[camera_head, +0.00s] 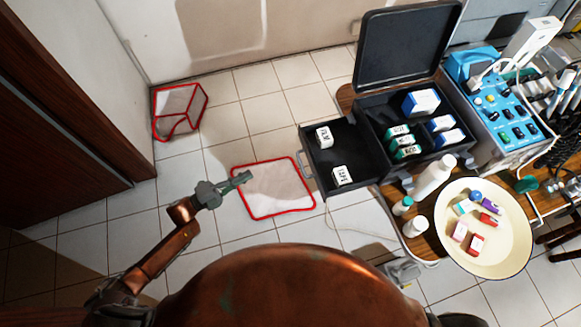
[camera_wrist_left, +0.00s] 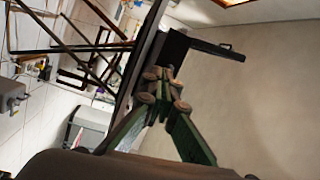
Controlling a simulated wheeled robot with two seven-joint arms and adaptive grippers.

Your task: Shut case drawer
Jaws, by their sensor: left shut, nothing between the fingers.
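The black case (camera_head: 412,103) stands on the wooden table with its lid raised. Its drawer (camera_head: 350,187) sticks out from the left side and holds two white labelled boxes. The drawer's handle (camera_head: 304,164) is on its left end. My left gripper (camera_head: 248,176) is shut and empty, left of the handle and apart from it, over the floor. My right gripper is not in view.
A round cream tray (camera_head: 487,258) with small boxes stands at the table's right. White bottles (camera_head: 433,177) stand beside it. A blue device (camera_head: 497,103) is right of the case. A red-edged mat (camera_head: 272,188) and red-edged bin (camera_head: 180,110) are on the floor.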

